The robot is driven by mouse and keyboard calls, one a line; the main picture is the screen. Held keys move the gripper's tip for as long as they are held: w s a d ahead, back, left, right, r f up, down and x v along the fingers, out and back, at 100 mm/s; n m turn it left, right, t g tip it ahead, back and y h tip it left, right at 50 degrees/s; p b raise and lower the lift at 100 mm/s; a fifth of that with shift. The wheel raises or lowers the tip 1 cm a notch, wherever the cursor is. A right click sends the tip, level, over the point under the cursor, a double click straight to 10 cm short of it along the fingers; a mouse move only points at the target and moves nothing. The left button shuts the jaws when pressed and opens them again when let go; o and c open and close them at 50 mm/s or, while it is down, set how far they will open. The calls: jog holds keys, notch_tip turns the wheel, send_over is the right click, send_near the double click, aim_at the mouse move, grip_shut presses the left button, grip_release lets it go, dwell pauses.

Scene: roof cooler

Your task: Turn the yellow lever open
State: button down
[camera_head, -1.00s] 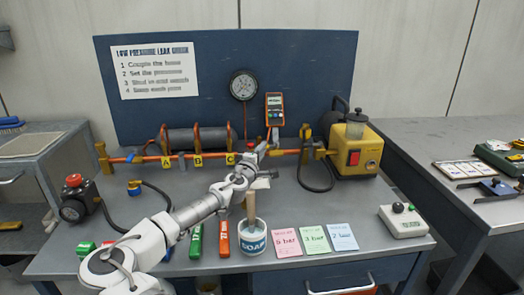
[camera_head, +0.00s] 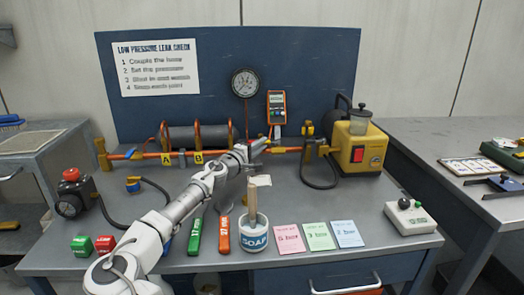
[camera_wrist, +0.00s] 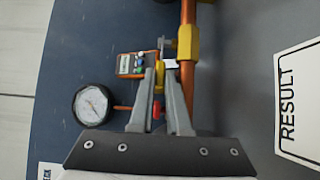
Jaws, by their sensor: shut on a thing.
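The copper pipe (camera_head: 290,150) runs along the foot of the blue board, with yellow fittings on it. My gripper (camera_head: 262,144) is at the pipe, below the orange meter. In the wrist view my gripper (camera_wrist: 162,72) has its fingertips close together around a small yellow piece (camera_wrist: 159,68), which appears to be the yellow lever. Most of this piece is hidden by the fingers. A yellow fitting (camera_wrist: 187,42) on the pipe is beside the fingertips. How far the lever is turned cannot be told.
An orange meter (camera_head: 276,106) and a round gauge (camera_head: 245,83) are on the board behind my gripper. A yellow pump (camera_head: 358,150) stands to the right. A soap pot (camera_head: 253,236) with a brush is in front, near my arm. Coloured cards (camera_head: 319,237) lie at the front right.

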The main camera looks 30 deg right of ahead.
dwell(0.3)
jog(key=c, duration=1.2)
grip_release()
jog(key=shift+o, duration=0.2)
jog(key=p+v, duration=0.3)
jog(key=v, duration=1.3)
jog(key=shift+w+a+r, duration=0.1)
jog(key=shift+w+a, duration=0.05)
jog(key=shift+s+a, duration=0.3)
jog(key=shift+a, duration=0.25)
